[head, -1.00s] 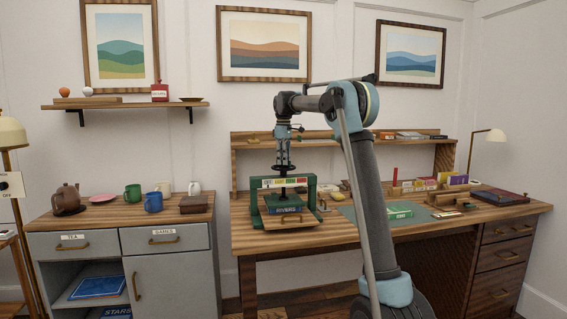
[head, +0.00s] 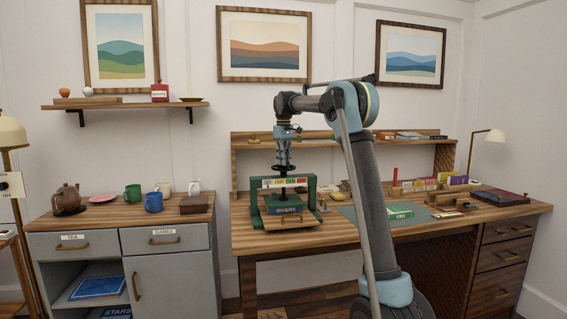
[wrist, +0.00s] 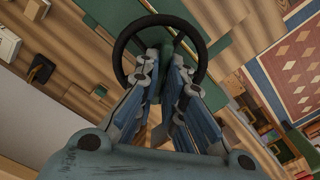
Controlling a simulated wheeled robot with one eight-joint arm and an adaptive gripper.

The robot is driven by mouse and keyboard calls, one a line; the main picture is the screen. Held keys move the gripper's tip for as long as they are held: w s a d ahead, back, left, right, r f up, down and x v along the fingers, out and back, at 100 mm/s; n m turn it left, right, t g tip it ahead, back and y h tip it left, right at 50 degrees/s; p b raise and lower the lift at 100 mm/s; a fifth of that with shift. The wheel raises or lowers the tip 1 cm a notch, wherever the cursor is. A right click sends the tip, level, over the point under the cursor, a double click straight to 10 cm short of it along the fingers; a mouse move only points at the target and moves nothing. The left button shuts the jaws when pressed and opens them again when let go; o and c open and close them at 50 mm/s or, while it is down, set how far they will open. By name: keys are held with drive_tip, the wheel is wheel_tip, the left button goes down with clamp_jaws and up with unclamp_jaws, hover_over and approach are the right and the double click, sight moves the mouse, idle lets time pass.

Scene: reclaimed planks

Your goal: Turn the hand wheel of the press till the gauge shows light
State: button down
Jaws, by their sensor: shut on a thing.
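The green press (head: 313,193) stands on the left part of the desk. Its black hand wheel (head: 284,167) sits on top, above the cross beam. The wheel also shows as a dark ring in the wrist view (wrist: 119,55). My gripper (head: 284,161) points straight down from above and is shut on the hand wheel. In the wrist view its fingers (wrist: 165,85) reach into the ring. The gauge (head: 285,183) is a strip of coloured, labelled bands across the beam; its pointer is too small to read.
A raised shelf (head: 340,142) runs behind the press. A grey cabinet (head: 165,265) with mugs and a teapot stands left.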

drive_tip(key=shift+w, duration=0.15)
drive_tip(key=c, duration=1.7)
unclamp_jaws()
wheel_tip(320, 180, up, 12)
drive_tip(key=shift+f, duration=0.1)
